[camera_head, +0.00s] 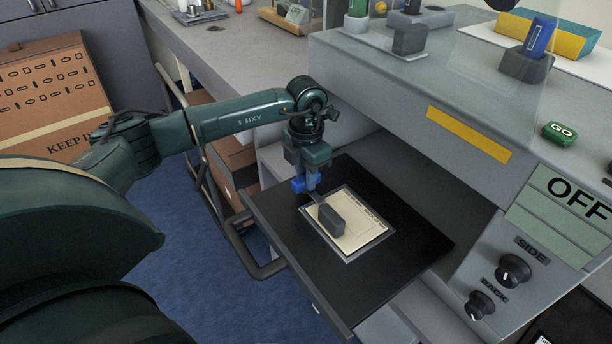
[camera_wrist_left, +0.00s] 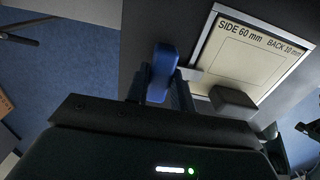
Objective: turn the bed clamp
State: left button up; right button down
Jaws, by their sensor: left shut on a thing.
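The bed clamp is a small blue handle (camera_head: 299,185) at the left edge of the black bed (camera_head: 285,235). It shows larger in the left wrist view (camera_wrist_left: 161,70), as an upright rounded blue piece beside the frame of the sheet. My left gripper (camera_head: 311,185) points down at the clamp, with its fingers on either side of it, and is shut on it. The fingers hide part of the clamp.
A framed cream sheet (camera_head: 362,232) lies on the bed, marked "SIDE 60 mm" and "BACK 10 mm" in the wrist view. A dark grey block (camera_head: 331,219) sits on it. The grey machine, with black SIDE (camera_head: 513,271) and BACK (camera_head: 480,304) knobs and a green GO button (camera_head: 559,133), stands right.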

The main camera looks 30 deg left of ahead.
dwell(0.6)
pick_arm(q)
jog(key=o, duration=1)
